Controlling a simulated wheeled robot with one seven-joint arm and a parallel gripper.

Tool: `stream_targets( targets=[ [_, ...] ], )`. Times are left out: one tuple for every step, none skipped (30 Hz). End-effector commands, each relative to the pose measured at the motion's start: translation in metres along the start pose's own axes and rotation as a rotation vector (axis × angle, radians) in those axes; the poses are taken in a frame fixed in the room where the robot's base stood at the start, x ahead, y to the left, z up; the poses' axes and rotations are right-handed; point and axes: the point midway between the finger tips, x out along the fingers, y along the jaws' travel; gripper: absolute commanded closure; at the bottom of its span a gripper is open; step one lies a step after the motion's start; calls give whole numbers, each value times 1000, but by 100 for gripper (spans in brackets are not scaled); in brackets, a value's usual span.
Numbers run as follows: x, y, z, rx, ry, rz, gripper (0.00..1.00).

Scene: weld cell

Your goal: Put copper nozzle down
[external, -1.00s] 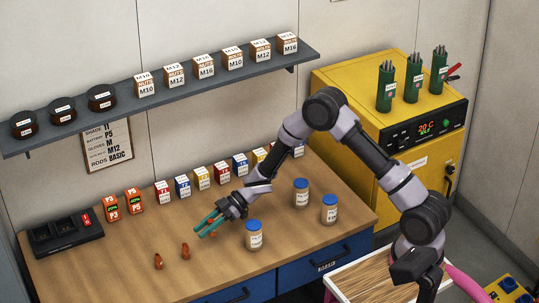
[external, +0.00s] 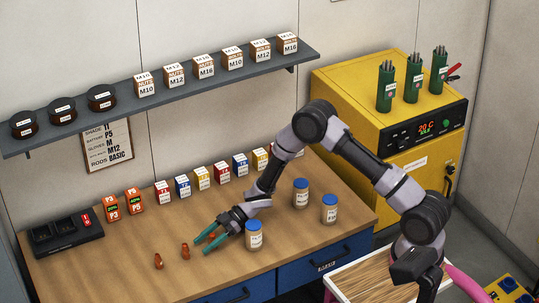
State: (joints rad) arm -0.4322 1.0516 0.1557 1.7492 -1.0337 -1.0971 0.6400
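Two small copper nozzles stand on the wooden bench: one copper nozzle (external: 158,261) at the front left, and another copper nozzle (external: 185,251) just right of it. My gripper (external: 204,246) is low over the bench, right of these two, with its teal fingers pointing left and apart. A bit of copper colour shows between the fingers, mostly hidden by them. I cannot tell whether the fingers touch it.
A blue-capped jar (external: 254,236) stands close to the right of my gripper. Two more jars are further right. Small boxes (external: 201,179) line the back, and a black tray unit (external: 61,238) is at left. The bench's left front is clear.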

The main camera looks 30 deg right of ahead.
Motion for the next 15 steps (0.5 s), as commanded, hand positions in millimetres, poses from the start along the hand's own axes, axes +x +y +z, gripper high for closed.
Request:
stream_targets(
  targets=[
    [0,0,0,0,0,0,43],
    [0,0,0,0,0,0,43],
    [0,0,0,0,0,0,43],
    [0,0,0,0,0,0,43],
    [0,0,0,0,0,0,43],
    [0,0,0,0,0,0,43],
    [0,0,0,0,0,0,43],
    [0,0,-1,0,0,0,43],
    [0,0,-2,-1,0,0,43],
    [-1,0,-3,-2,0,0,43],
    [-3,0,-3,-1,0,1,43],
    [-8,1,-3,0,0,1,43],
    [-12,1,-3,0,0,2,43],
    [-16,1,-3,1,0,2,43],
    [-24,2,-3,1,0,4,43]
  ],
)
